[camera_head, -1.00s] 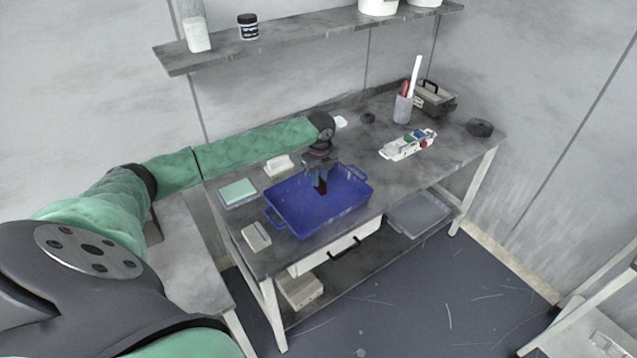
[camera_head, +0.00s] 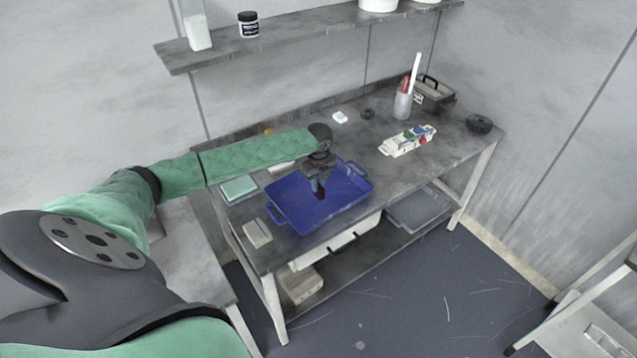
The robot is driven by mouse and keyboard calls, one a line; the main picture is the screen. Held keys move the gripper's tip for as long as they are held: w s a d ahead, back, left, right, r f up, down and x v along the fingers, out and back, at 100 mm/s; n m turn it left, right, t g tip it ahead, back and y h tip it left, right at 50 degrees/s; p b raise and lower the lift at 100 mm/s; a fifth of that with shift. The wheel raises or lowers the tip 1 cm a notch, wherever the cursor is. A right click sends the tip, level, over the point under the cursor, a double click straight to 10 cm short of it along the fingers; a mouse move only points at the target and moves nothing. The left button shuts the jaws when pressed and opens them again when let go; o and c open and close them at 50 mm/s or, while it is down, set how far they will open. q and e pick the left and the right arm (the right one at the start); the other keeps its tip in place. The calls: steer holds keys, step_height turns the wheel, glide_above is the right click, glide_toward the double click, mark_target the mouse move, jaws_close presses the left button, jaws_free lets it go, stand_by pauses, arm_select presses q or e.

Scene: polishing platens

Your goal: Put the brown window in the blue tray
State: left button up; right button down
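The blue tray (camera_head: 345,207) lies on the grey workbench, near its front edge. My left gripper (camera_head: 318,188) points down into the tray from above. A small dark brown piece, the brown window (camera_head: 321,194), shows at its fingertips, and the fingers appear shut on it. The piece is low over the tray floor; I cannot tell whether it touches it. Its upper part is hidden by the fingers. My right gripper is not in view.
Left of the tray are a green-topped box (camera_head: 238,189) and a pale block (camera_head: 257,234). To the right are a white holder with coloured items (camera_head: 407,141), a pen cup (camera_head: 402,105), a toolbox (camera_head: 433,93) and a black round object (camera_head: 479,124). A shelf (camera_head: 310,32) hangs above.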

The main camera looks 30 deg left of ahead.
mark_target(319, 186)
arm_select(q)
steer(key=o, duration=0.4)
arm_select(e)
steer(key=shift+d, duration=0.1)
arm_select(q)
steer(key=shift+r, duration=0.1)
